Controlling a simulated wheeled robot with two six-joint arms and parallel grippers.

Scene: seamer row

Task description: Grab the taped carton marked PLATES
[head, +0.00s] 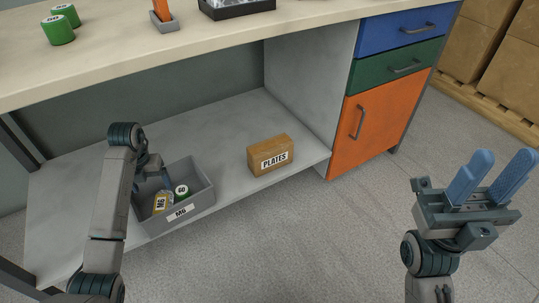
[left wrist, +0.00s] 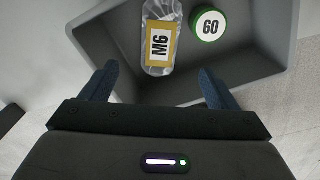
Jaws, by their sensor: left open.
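The carton marked PLATES (head: 270,155) is a small brown box on the lower grey shelf, with a white label on its front. It stands to the right of the grey bin, with a gap between them. My left gripper (head: 166,182) is at the grey bin, left of the carton, and partly hidden behind my arm. In the left wrist view my left gripper (left wrist: 158,85) is open, with nothing between its fingers. The carton is not in the left wrist view. My right gripper (head: 492,178) is raised over the floor at the right, fingers apart and empty.
The grey bin (head: 196,203), labelled M6, holds a clear M6 bag (left wrist: 158,40) and a green-rimmed roll marked 60 (left wrist: 209,24). The bench top (head: 200,52) overhangs the shelf (head: 235,118). An orange cabinet door (head: 372,125) stands right of the shelf.

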